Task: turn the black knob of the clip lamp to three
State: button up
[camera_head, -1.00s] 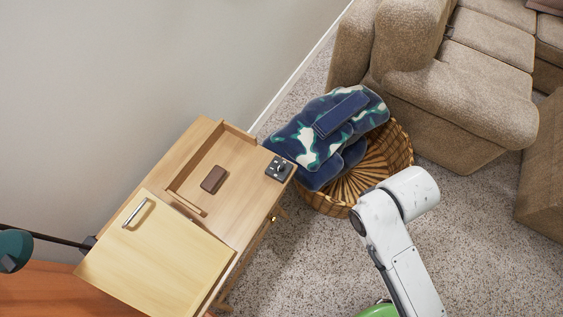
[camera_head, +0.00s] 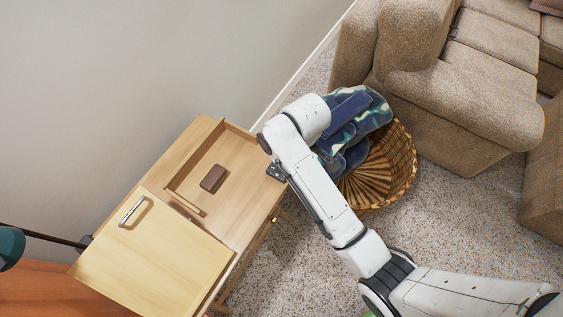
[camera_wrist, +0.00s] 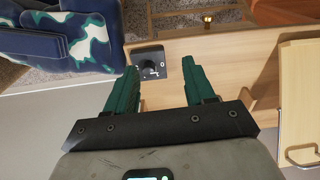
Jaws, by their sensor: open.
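The black knob (camera_wrist: 151,69) sits on a small dark plate on the wooden cabinet, with pale marks around it; the number it points to is too small to read. In the head view only part of the dark plate (camera_head: 276,172) shows at the cabinet's right corner, beside my arm. My gripper (camera_wrist: 161,68) is open and empty, its two green fingers pointing toward the cabinet. In the wrist view the knob appears between the fingertips, nearer the left one; contact is not visible. A teal lamp shade (camera_head: 9,247) on a dark arm is at the left edge.
A brown block (camera_head: 213,179) lies in the cabinet's recessed top. The cabinet (camera_head: 150,262) has a pale panel with a metal handle. A wicker basket (camera_head: 400,165) with blue patterned cloth stands close to the right. A sofa (camera_head: 465,105) is behind it. Carpet is open in front.

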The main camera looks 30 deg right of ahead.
jog(key=w+r+n, duration=0.2)
jog(key=w, duration=0.4)
jog(key=shift+h, duration=0.3)
jog(key=f, duration=0.7)
jog(key=f+b, duration=0.1)
jog(key=f, duration=0.3)
jog(key=shift+w+a, duration=0.2)
jog(key=shift+a, duration=0.15)
jog(key=shift+c, duration=0.4)
grip_shut()
